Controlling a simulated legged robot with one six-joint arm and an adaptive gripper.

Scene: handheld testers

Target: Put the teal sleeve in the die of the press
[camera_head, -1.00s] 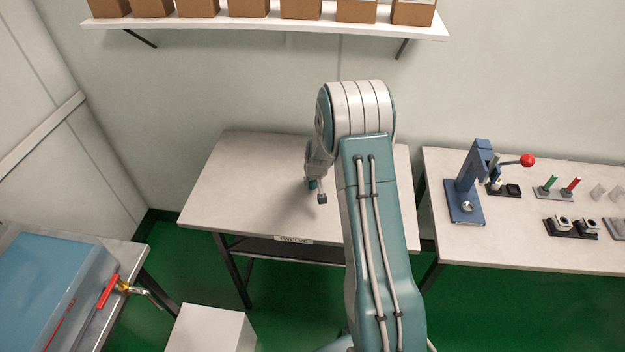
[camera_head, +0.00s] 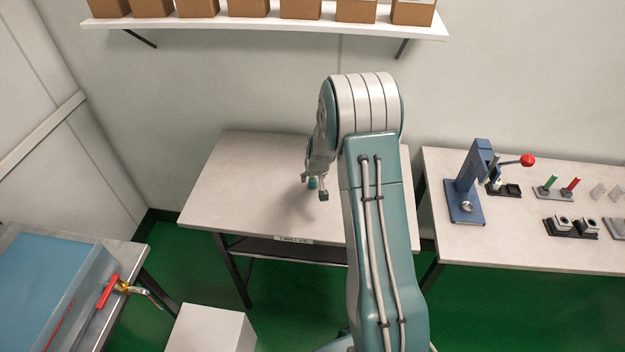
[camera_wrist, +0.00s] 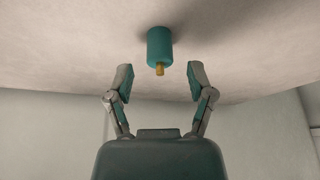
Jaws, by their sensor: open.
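The teal sleeve (camera_head: 312,184) stands on the middle table. In the wrist view the teal sleeve (camera_wrist: 160,45) is a short cylinder with a small brass-coloured pin (camera_wrist: 160,69) showing at its near end. My gripper (camera_head: 318,188) is over the table beside the sleeve, partly hidden by my arm. In the wrist view my gripper (camera_wrist: 161,77) is open, with one finger to each side of the pin and nothing held. The sleeve body lies just beyond the fingertips. The blue press (camera_head: 474,180) stands on the right table, with a round silver die (camera_head: 467,206) on its base.
The right table (camera_head: 500,245) also holds black fixtures (camera_head: 571,226), and a rack (camera_head: 554,193) with green and red pieces. A left bench (camera_head: 130,252) carries a blue box (camera_head: 45,275) and a red-handled tool (camera_head: 108,291). A shelf of cartons (camera_head: 270,25) hangs above. The middle table's left side is clear.

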